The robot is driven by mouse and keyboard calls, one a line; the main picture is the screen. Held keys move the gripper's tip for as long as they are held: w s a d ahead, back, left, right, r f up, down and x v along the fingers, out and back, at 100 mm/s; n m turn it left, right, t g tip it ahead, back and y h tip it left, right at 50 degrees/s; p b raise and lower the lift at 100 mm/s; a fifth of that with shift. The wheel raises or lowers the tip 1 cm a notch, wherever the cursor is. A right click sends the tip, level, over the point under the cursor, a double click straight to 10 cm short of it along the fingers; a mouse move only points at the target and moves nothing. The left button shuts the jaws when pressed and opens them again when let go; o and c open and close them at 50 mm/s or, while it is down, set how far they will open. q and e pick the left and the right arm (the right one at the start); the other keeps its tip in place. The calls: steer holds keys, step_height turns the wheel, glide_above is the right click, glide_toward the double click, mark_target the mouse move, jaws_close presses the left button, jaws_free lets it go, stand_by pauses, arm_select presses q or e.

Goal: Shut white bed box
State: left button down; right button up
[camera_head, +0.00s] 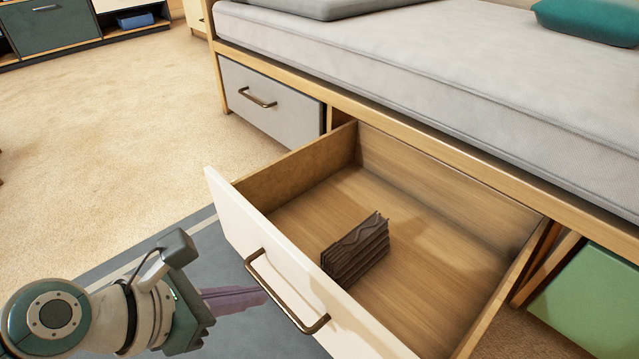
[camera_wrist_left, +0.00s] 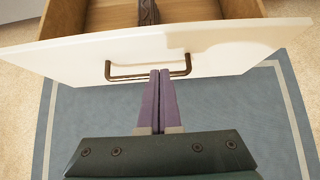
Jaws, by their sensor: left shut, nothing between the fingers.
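The white bed box (camera_head: 296,275) is a drawer under the bed, pulled well out, with a white front and a wooden inside. Its bronze bar handle (camera_head: 283,296) is on the front. The box front also shows in the left wrist view (camera_wrist_left: 222,50), with the handle (camera_wrist_left: 148,76) at the middle. My left gripper (camera_head: 262,295) is shut and empty, its purple fingers in front of the box by the handle. In the left wrist view the fingertips (camera_wrist_left: 160,74) overlap the handle's lower bar; I cannot tell whether they touch it. My right gripper is not in view.
A dark ridged object (camera_head: 356,252) lies inside the box. A closed grey drawer (camera_head: 270,100) is to the left and a green one (camera_head: 590,300) to the right. The bed mattress (camera_head: 430,70) is above. A blue rug (camera_wrist_left: 90,115) covers the floor in front.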

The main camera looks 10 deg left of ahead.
mark_target(304, 275)
arm_select(q)
steer(key=w+d+b, duration=0.1)
steer(key=w+d+f+b, duration=0.2)
steer(key=w, duration=0.1)
steer(key=shift+w+d+f, duration=0.1)
steer(key=shift+f, duration=0.15)
steer(key=shift+w+d+r, duration=0.2)
steer(key=shift+w+d, duration=0.15)
steer(key=shift+w, duration=0.1)
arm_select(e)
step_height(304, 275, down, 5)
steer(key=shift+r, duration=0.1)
